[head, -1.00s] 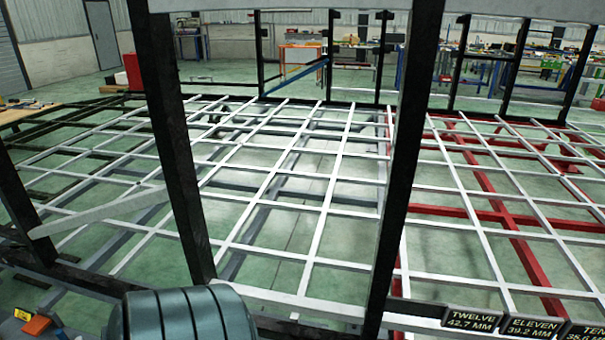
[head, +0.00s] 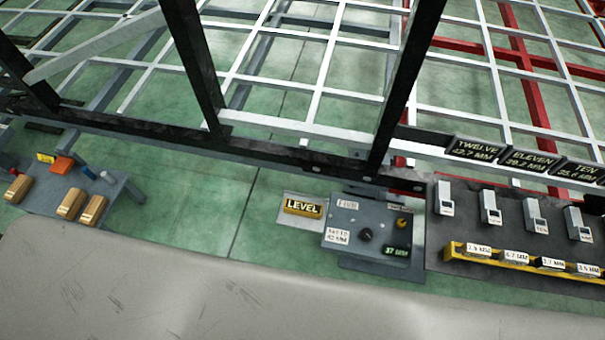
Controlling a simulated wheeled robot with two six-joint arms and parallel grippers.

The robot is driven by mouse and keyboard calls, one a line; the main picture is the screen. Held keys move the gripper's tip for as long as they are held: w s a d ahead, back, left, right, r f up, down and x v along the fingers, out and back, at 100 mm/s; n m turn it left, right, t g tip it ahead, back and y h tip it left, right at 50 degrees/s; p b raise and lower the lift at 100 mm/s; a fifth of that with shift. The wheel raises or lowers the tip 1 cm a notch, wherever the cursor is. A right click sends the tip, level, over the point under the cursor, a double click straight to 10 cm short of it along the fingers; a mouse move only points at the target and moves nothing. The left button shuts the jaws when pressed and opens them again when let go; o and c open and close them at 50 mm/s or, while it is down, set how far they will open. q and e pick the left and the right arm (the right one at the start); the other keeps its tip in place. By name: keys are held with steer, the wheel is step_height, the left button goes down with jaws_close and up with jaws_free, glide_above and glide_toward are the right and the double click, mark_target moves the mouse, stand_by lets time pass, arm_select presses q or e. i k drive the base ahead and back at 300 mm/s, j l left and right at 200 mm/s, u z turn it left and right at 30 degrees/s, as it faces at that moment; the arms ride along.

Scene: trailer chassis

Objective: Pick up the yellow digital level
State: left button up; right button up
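The yellow digital level (head: 303,208) lies on a small pale plate (head: 294,223) near the middle of the head view. Its dark face reads "LEVEL". It sits just left of a grey control box (head: 372,238) with a knob and small displays. Nothing touches or covers the level from above. Neither of my grippers shows in the head view.
Black posts and a white and red chassis frame (head: 330,90) stand behind the level. A side table (head: 125,190) with wooden blocks is at left. A dark panel (head: 460,225) with several grey devices and a yellow labelled rail (head: 515,262) is at right. A large pale surface fills the front.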

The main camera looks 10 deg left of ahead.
mark_target(292, 207)
steer(key=u, duration=0.3)
steer(key=k+l, duration=0.15)
steer(key=l, duration=0.25)
steer(key=k+l, duration=0.1)
steer(key=l, duration=0.25)
steer(key=k+l+z, duration=0.1)
steer(key=l, duration=0.3)
steer(key=k+l, duration=0.15)
steer(key=l, duration=0.2)
steer(key=k+l, duration=0.1)
steer(key=l, duration=0.3)
steer(key=k+l, duration=0.1)
steer(key=l, duration=0.3)
steer(key=z, duration=0.05)
